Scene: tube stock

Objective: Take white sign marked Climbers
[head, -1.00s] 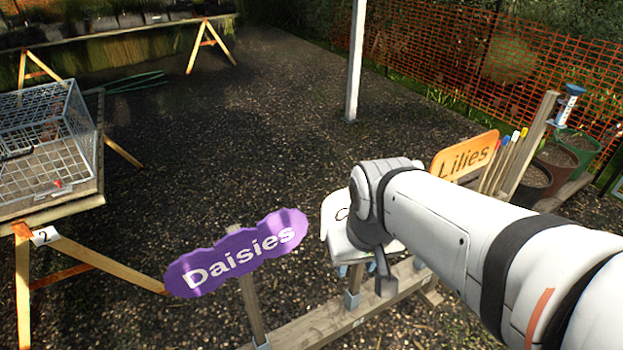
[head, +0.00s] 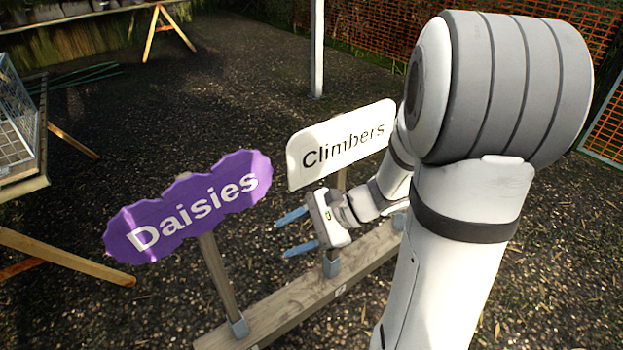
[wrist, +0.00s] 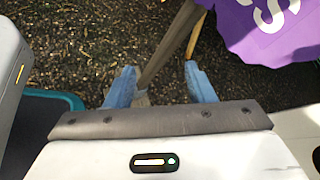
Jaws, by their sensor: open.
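The white sign marked Climbers (head: 345,141) stands upright on a wooden stake, its right edge beside my arm. The stake is partly hidden behind my gripper (head: 283,238), which is below the sign, open and empty. Its blue fingers point left, toward the stake of the purple Daisies sign (head: 190,207), and look apart from it. In the wrist view, that wooden stake (wrist: 172,45) shows beyond and between the open fingers of my gripper (wrist: 161,86), with the purple sign (wrist: 268,30) at the top right. The Climbers lettering is not visible there.
A wooden rail (head: 300,303) with metal stake sockets runs along the ground below the signs. A wire cage (head: 12,115) on a trestle table is at the left. A white post (head: 317,50) stands behind. The gravel between is clear.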

